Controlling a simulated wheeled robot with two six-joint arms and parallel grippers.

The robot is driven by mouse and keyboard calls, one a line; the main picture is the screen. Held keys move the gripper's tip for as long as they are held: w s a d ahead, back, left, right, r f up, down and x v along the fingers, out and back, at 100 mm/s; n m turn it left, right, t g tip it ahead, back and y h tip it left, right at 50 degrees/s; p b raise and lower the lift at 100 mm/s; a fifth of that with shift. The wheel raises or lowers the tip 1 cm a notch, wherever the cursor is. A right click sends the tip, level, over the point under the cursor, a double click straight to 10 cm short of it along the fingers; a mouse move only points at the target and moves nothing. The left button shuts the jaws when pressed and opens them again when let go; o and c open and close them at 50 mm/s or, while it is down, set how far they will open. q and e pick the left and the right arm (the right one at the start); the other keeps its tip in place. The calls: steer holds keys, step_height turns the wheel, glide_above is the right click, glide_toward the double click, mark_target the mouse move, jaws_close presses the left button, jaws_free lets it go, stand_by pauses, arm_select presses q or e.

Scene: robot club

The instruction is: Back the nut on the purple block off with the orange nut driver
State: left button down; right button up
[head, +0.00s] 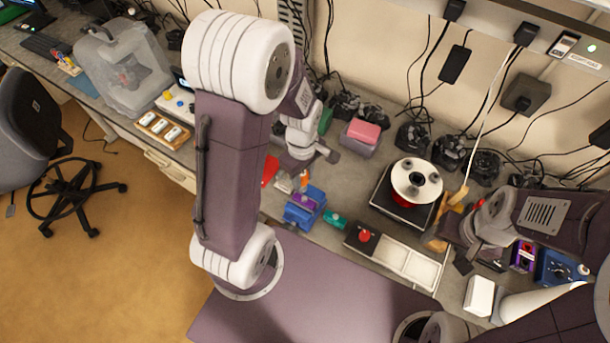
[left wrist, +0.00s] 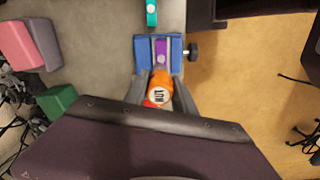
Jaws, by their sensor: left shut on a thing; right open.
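A purple block (head: 305,201) sits in a blue vise (head: 301,216) on the bench, left of centre in the head view. In the left wrist view the purple block (left wrist: 161,51) lies between the blue jaws (left wrist: 142,54). My left gripper (head: 296,183) is shut on the orange nut driver (left wrist: 160,84), whose handle end reads NUT. The orange driver (head: 305,177) shows small beside the block in the head view. The nut and the driver's tip are hidden, so I cannot tell whether they touch. My right gripper (head: 462,250) is open, low at the right side of the bench.
A teal piece (head: 334,220) lies right of the vise. A tray (head: 405,263) with a red knob, a black device with a white disc (head: 416,180), and a pink block (head: 363,132) stand around. A wooden-handled tool (head: 458,195) lies near my right gripper.

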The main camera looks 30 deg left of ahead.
mark_target(304, 187)
arm_select(q)
steer(key=shift+a+f+b, duration=0.1)
steer(key=shift+f+b, duration=0.2)
steer(key=shift+f, duration=0.3)
steer(key=d+f+b, duration=0.1)
steer(key=s+f+b, duration=0.1)
steer(key=b, duration=0.1)
steer(key=shift+d+f, duration=0.35)
steer(key=shift+d, duration=0.05)
steer(key=shift+w+a+f+b, duration=0.2)
steer(key=shift+f+b, duration=0.1)
steer(key=shift+b, duration=0.05)
steer(key=shift+w+a+f, duration=0.1)
steer(key=shift+w+a, duration=0.05)
steer(key=shift+a, duration=0.15)
steer(key=shift+s+d, duration=0.2)
steer(key=shift+d, duration=0.15)
arm_select(e)
steer(key=f, duration=0.3)
steer(key=d+f, duration=0.1)
steer(key=shift+s+f, duration=0.25)
steer(key=shift+s, duration=0.1)
arm_select(q)
steer(key=shift+w+a, duration=0.1)
steer(key=shift+a, duration=0.05)
arm_select(e)
steer(key=shift+w+a, duration=0.1)
